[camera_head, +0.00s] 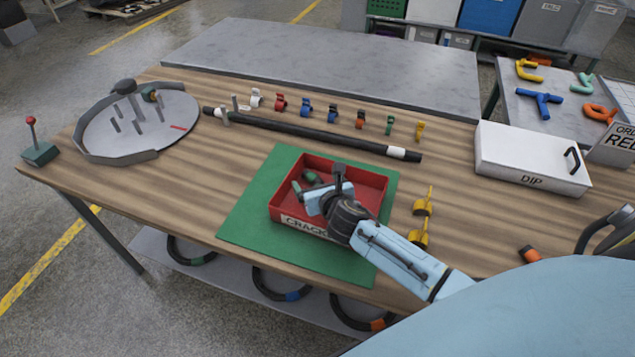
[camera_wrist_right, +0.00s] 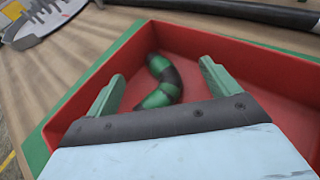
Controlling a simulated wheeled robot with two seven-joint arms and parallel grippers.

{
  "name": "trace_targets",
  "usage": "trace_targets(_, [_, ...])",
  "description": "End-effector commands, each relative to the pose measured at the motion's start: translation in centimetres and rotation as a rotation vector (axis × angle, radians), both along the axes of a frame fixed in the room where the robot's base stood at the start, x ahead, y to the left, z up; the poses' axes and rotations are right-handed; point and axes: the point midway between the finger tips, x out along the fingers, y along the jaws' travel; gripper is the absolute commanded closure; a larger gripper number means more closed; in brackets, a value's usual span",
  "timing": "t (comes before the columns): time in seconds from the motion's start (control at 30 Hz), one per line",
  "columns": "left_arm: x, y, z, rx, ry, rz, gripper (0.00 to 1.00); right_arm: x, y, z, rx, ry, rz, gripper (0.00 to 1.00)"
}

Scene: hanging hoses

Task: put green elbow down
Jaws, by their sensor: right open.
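A green and black elbow (camera_wrist_right: 162,80) lies on the floor of the red tray (camera_wrist_right: 240,47), which is marked with a label beginning "CRACK" in the head view (camera_head: 375,185). In the head view the elbow (camera_head: 311,177) is partly hidden by my right gripper (camera_head: 318,192). My right gripper is open over the tray, its two fingers (camera_wrist_right: 162,88) apart on either side of the elbow in the wrist view. I cannot tell how high the fingers are above it. My left gripper is not in view.
The tray stands on a green mat (camera_head: 250,215). A long black hose (camera_head: 300,130) lies behind it, with several coloured clips beyond. A round grey tray with pegs (camera_head: 140,122) is at the left.

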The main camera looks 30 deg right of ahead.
Motion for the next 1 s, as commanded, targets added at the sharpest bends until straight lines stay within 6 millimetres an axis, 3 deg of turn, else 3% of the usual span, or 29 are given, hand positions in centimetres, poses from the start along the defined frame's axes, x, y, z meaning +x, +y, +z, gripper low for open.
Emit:
trace_targets(0.23, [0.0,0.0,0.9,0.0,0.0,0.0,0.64,0.0,0.0,1.6,0.003,-0.001,-0.001,0.12])
trace_targets(0.7, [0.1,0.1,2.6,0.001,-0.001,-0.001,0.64,-8.7,1.6,4.9,-0.002,0.001,0.001,0.12])
trace_targets(1.0, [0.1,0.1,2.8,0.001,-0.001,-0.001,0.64,-11.0,2.0,5.7,0.0,0.0,-0.001,0.12])
